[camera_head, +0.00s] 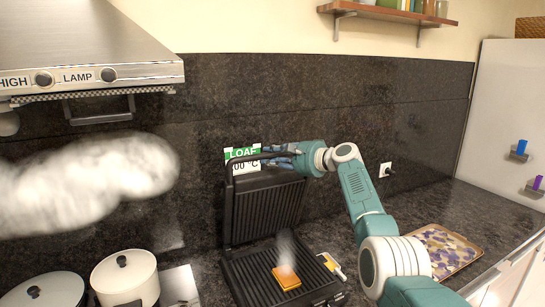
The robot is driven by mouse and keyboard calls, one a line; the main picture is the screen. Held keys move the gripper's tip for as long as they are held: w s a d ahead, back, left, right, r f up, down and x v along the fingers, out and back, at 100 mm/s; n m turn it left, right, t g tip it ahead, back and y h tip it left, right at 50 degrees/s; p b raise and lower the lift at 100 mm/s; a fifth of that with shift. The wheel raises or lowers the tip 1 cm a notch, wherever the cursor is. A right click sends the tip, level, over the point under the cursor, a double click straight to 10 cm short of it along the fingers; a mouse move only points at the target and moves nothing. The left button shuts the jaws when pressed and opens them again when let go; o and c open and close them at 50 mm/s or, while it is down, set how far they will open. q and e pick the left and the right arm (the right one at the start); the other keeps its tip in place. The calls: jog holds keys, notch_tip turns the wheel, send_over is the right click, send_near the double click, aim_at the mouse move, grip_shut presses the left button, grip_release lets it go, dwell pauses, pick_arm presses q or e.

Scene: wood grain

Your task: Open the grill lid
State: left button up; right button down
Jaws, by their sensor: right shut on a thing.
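The grill stands on the dark counter with its black ribbed lid (266,211) raised nearly upright against the backsplash. The lid's dark handle (243,158) runs along the top. My right gripper (279,155) reaches in from the right and is shut on the handle; its fingers are small and partly hidden there. The ribbed lower plate (250,287) is exposed, with a browned slice of bread (286,279) on it and a wisp of smoke above. My left gripper is not in view.
A green and white sign (242,153) is behind the lid. White pots (125,277) stand at left under a range hood (90,50), with a steam cloud above. A patterned tray (445,250) lies at right, beyond my right arm. A small white and yellow item (331,266) lies beside the grill.

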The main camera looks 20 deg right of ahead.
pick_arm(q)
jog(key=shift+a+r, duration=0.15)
pick_arm(e)
jog(key=shift+w+r, duration=0.15)
jog(key=shift+r, duration=0.1)
jog(key=c, duration=1.4)
grip_release()
jog(key=shift+c, duration=0.2)
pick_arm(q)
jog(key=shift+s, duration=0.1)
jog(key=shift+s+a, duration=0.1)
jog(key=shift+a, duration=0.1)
pick_arm(e)
jog(key=shift+s, duration=0.2)
jog(key=shift+s+d, duration=0.35)
jog(key=shift+s, duration=0.15)
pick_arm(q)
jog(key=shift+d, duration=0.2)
pick_arm(e)
jog(key=v, duration=1)
jog(key=shift+s+r, duration=0.25)
jog(key=shift+s, duration=0.15)
